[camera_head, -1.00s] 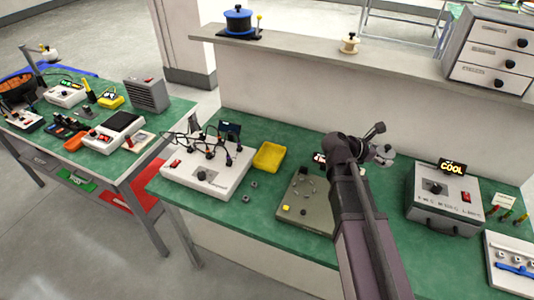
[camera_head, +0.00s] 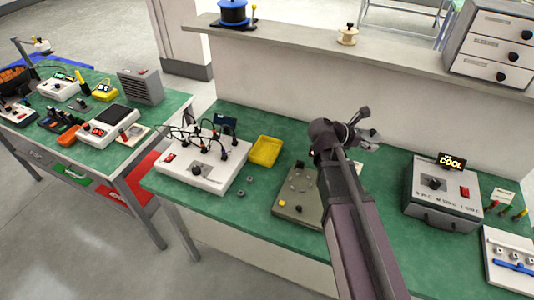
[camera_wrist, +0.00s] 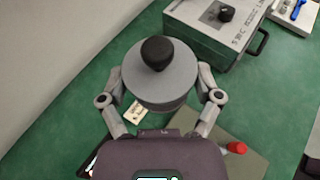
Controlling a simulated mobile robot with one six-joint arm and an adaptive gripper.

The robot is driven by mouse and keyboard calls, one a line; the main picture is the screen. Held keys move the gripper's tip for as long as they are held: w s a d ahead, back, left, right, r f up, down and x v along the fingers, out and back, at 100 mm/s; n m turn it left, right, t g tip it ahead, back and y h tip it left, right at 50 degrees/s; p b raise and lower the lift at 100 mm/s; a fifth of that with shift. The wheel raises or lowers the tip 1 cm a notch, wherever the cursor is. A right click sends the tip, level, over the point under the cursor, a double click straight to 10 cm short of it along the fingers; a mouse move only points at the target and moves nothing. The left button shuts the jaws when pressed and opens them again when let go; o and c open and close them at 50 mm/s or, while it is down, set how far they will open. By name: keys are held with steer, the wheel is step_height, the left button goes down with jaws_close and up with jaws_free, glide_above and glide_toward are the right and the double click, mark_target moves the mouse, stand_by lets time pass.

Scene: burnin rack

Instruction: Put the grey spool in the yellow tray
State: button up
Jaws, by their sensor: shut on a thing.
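The grey spool (camera_wrist: 158,80), a round disc with a dark knob on top, is between the two fingers of my gripper (camera_wrist: 160,98) in the wrist view. The gripper is shut on it, one finger on each side, and holds it over the green bench. In the head view my gripper (camera_head: 368,138) is at the far side of the bench, with my arm hiding part of what lies below. The yellow tray (camera_head: 265,151) stands on the green bench to the left of my gripper and looks empty.
A white box with cables (camera_head: 203,168) stands left of the tray. An olive plate (camera_head: 296,196) lies between the tray and my arm. A grey box with a COOL display (camera_head: 440,198) stands to the right. A shelf (camera_head: 300,48) runs behind the bench.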

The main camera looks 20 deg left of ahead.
steer(key=s+a+f+n+t+y+b, duration=0.2)
steer(key=s+a+f+n+y+b, duration=0.1)
steer(key=a, duration=0.6)
steer(key=s+a+f+n+t+y+b, duration=0.2)
steer(key=s+a+f+n+y+b, duration=0.2)
steer(key=a, duration=0.6)
steer(key=s+a+f+n+t+y+b, duration=0.2)
steer(key=s+a+f+n+y+b, duration=0.2)
steer(key=a, duration=0.5)
steer(key=shift+s+a+f+b, duration=0.2)
steer(key=shift+s+f+b, duration=1.2)
steer(key=shift+s+f, duration=0.1)
steer(key=shift+s+a+n+y, duration=0.2)
steer(key=shift+a+n+y, duration=0.2)
steer(key=shift+y, duration=0.1)
steer(key=shift+w, duration=0.15)
steer(key=b, duration=0.2)
glide_above(262, 155)
steer(key=s, duration=0.2)
steer(key=shift+s+d+f, duration=0.1)
steer(key=shift+d+f, duration=0.35)
steer(key=shift+f, duration=0.35)
steer(key=shift+f, duration=0.1)
steer(key=shift+f+b, duration=1.6)
steer(key=shift+f, duration=0.05)
steer(key=shift+s+f, duration=0.1)
steer(key=shift+f, duration=0.1)
